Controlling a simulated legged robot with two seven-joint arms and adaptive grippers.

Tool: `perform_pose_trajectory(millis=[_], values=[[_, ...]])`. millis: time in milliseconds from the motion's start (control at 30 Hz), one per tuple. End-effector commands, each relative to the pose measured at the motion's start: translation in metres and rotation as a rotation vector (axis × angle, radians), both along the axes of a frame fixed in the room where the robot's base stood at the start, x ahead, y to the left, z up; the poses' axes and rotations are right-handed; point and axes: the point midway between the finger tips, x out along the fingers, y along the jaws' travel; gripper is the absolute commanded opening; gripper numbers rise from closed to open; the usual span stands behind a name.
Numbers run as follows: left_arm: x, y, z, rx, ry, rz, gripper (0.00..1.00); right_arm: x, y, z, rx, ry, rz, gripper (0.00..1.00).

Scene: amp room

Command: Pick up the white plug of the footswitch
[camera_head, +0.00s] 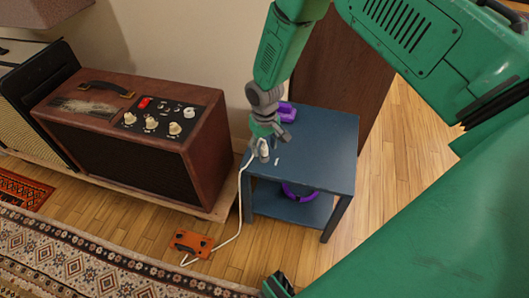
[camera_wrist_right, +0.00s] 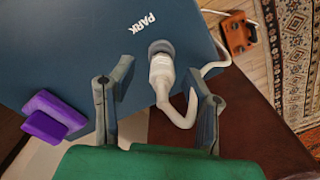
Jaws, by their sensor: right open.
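The white plug (camera_wrist_right: 161,75) stands at a grey round holder (camera_wrist_right: 161,47) on the blue table, beside the word PARK. In the head view the plug (camera_head: 263,150) shows at the table's left edge, partly covered by my gripper. Its white cable runs down to the orange footswitch (camera_head: 192,244) on the floor. My right gripper (camera_wrist_right: 160,75) is open, with one finger on each side of the plug in the wrist view; I see no finger closed on it. The gripper (camera_head: 267,138) is above the table in the head view. My left gripper is not in view.
The blue table (camera_head: 325,150) has a lower shelf with a purple ring (camera_head: 300,195). A purple object (camera_wrist_right: 53,115) lies on its top. A brown amp (camera_head: 130,135) stands left of it. A patterned rug (camera_head: 70,260) covers the floor at lower left.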

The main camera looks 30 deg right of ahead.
Motion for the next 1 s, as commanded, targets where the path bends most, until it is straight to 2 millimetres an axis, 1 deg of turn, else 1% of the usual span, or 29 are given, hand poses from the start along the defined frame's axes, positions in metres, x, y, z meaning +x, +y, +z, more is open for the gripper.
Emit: perform_pose_trajectory(millis=[33, 67, 100, 133, 433, 533, 667, 800, 900, 1000], values=[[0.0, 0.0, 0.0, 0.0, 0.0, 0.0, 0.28, 0.0, 0.0, 0.0, 0.0, 0.0, 0.0, 0.36], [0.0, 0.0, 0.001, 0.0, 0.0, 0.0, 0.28, 0.0, 0.0, 0.0, 0.0, 0.001, 0.0, 0.26], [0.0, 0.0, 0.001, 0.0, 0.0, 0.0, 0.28, 0.0, 0.0, 0.0, 0.0, 0.001, 0.0, 0.11], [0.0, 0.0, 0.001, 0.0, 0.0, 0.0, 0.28, 0.0, 0.0, 0.0, 0.0, 0.001, 0.0, 0.01], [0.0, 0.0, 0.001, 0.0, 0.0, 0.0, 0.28, 0.0, 0.0, 0.001, 0.0, 0.001, 0.0, 0.0], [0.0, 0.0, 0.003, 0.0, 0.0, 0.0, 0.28, 0.0, 0.0, 0.007, 0.0, 0.0, 0.001, 0.0], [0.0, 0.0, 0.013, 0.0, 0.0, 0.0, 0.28, 0.0, 0.0, 0.029, -0.001, -0.001, 0.001, 0.0], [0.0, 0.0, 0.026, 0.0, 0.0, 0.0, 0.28, 0.001, 0.0, 0.059, -0.001, -0.002, 0.0, 0.0], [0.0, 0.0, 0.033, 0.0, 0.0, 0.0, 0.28, 0.0, 0.0, 0.078, -0.001, -0.001, 0.001, 0.0], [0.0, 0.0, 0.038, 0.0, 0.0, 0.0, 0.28, 0.0, 0.0, 0.091, -0.001, 0.0, 0.001, 0.0]])
